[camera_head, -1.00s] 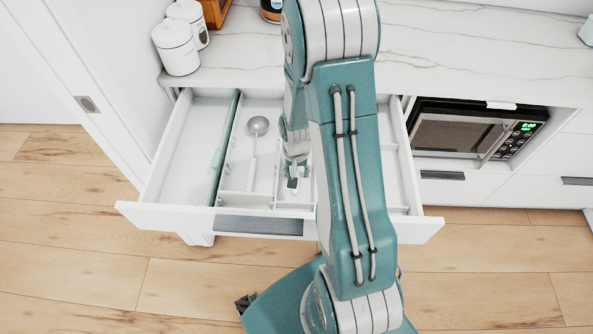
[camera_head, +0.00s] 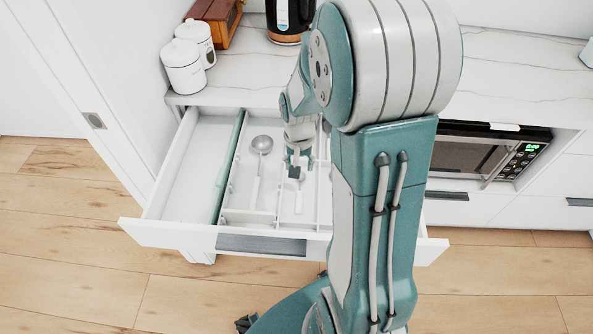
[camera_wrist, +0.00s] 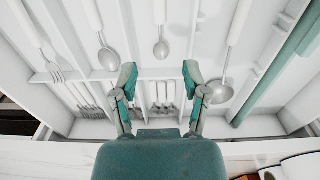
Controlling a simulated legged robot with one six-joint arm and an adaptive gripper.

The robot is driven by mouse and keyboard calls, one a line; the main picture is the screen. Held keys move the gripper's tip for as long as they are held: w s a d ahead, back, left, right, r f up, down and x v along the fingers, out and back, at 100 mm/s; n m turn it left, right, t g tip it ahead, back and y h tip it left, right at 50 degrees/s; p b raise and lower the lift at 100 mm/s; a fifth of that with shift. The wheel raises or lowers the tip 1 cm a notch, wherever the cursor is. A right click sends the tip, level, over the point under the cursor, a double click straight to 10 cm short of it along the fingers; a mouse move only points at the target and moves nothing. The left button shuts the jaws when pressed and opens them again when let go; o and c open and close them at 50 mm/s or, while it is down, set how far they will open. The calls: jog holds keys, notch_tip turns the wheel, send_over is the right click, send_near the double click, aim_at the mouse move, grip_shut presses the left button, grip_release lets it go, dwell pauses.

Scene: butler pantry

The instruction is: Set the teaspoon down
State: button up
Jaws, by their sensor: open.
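The teaspoon (camera_wrist: 161,49) lies in a narrow compartment of the open drawer, between white dividers. In the wrist view its small metal bowl points toward my gripper and its pale handle runs away to the top edge. My gripper (camera_wrist: 159,74) is open above the drawer, its two fingers spread wide. Nothing is held between them, and the teaspoon shows beyond the gap, apart from both fingertips. In the head view my gripper (camera_head: 296,166) hangs over the drawer's middle, and the teaspoon's pale handle (camera_head: 298,201) shows below it. The bowl is hidden there.
A ladle (camera_head: 261,145) lies in the compartment to the left, beside a teal divider (camera_head: 229,165). A larger spoon (camera_wrist: 108,59) and forks (camera_wrist: 52,72) lie in other compartments. White canisters (camera_head: 183,66) stand on the counter above. The drawer's left compartment is empty.

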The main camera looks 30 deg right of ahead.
jog(key=s+a+r+n+t, duration=0.2)
jog(key=s+a+r, duration=0.3)
jog(key=r, duration=0.5)
jog(key=s+a+r+n+t, duration=0.3)
jog(key=s+a+r, duration=0.3)
jog(key=s+r, duration=0.3)
jog(key=shift+a+r+n+t, duration=0.2)
jog(key=shift+r+n+t, duration=0.1)
jog(key=shift+r+n, duration=0.45)
